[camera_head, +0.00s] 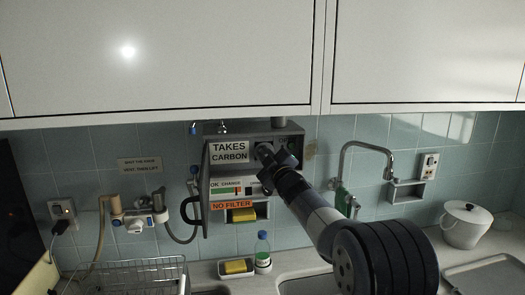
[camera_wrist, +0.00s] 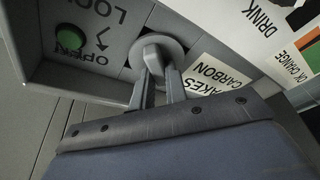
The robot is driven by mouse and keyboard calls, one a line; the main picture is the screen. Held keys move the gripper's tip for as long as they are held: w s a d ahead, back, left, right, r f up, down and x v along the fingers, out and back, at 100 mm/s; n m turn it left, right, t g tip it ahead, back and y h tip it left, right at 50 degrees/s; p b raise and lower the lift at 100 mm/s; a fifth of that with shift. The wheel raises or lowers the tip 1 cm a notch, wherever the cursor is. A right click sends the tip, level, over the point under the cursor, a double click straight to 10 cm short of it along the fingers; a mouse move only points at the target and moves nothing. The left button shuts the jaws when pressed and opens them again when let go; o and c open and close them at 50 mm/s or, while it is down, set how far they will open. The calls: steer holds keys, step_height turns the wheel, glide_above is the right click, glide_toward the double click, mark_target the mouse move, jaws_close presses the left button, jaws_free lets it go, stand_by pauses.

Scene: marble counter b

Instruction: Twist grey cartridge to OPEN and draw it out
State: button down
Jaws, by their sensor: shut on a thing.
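The grey cartridge (camera_wrist: 153,45) shows in the wrist view as a round end with a raised grip bar, set in a grey housing. My gripper (camera_wrist: 157,77) is shut on the grip bar, one finger on each side. Beside it the housing carries the words LOCK and OPEN, a curved arrow and a green dot (camera_wrist: 70,38). In the head view my gripper (camera_head: 264,152) reaches the housing (camera_head: 213,168) just right of the TAKES CARBON label (camera_head: 229,152). There my gripper hides the cartridge. How far the cartridge is turned is hard to tell.
An orange NO FILTER strip (camera_head: 231,205) sits low on the housing, above a yellow sponge (camera_head: 243,214). A tap (camera_head: 365,148) stands to the right. White cabinets (camera_head: 160,55) overhang the housing.

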steer(key=shift+s+d+f+b, duration=0.1)
steer(key=shift+s+f+b, duration=0.3)
steer(key=shift+b, duration=0.35)
stand_by(0.3)
steer(key=shift+s+d+r+b, duration=0.1)
steer(key=shift+s+d+b, duration=0.1)
steer(key=shift+s, duration=0.2)
steer(key=shift+s+d+r+b, duration=0.1)
steer(key=shift+s+b, duration=0.1)
steer(key=shift+s, duration=0.15)
steer(key=c, duration=1.8)
jaws_free()
steer(key=shift+s+r, duration=0.1)
steer(key=shift+o, duration=0.5)
steer(key=shift+s+d+r, duration=0.1)
steer(key=shift+s+r, duration=0.15)
steer(key=shift+s, duration=0.1)
steer(key=o, duration=0.4)
steer(key=shift+w, duration=0.1)
steer(key=shift+c, duration=0.2)
steer(key=shift+f, duration=0.2)
